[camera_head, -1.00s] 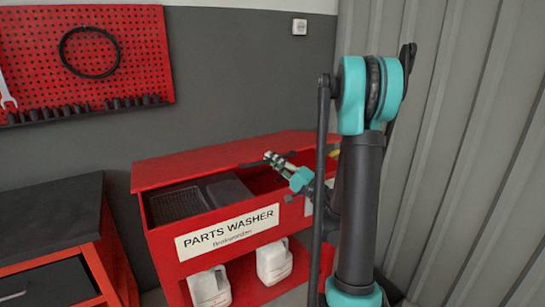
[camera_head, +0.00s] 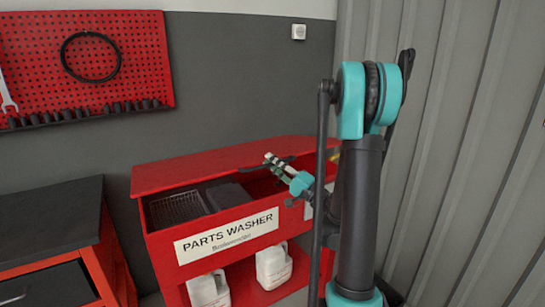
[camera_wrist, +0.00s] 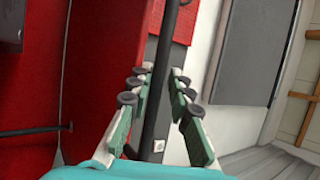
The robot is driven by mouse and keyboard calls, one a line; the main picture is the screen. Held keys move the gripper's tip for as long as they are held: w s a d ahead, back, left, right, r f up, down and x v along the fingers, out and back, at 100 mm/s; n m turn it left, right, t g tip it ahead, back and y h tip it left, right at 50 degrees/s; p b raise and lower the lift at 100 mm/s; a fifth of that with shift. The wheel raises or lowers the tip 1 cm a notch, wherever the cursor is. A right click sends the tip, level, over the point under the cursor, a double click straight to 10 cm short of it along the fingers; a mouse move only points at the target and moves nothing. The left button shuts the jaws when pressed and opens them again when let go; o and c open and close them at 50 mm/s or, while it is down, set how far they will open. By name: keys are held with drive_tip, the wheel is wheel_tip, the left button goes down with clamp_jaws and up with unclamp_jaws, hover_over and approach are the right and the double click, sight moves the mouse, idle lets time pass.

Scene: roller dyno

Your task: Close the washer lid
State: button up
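The red parts washer (camera_head: 235,215) stands against the grey wall in the head view. Its red lid (camera_head: 215,166) is raised at the front, showing the dark interior through a gap. My gripper (camera_head: 271,163) is at the lid's front edge, right of the middle. In the wrist view a dark bar (camera_wrist: 160,70), joined to the red lid by a black mount, passes between my gripper's (camera_wrist: 160,69) green-and-white fingers. The fingers stand apart on either side of the bar. Whether the pads touch it is unclear. My arm hides the washer's right end.
A wire basket (camera_head: 178,207) and a dark box lie inside the washer. White jugs (camera_head: 272,265) stand on its lower shelf. A red workbench with a dark top (camera_head: 50,215) is at left. A corrugated grey wall (camera_head: 470,150) is close on the right.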

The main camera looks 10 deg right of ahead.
drive_tip(key=shift+s+r, duration=0.1)
drive_tip(key=shift+r, duration=4.9)
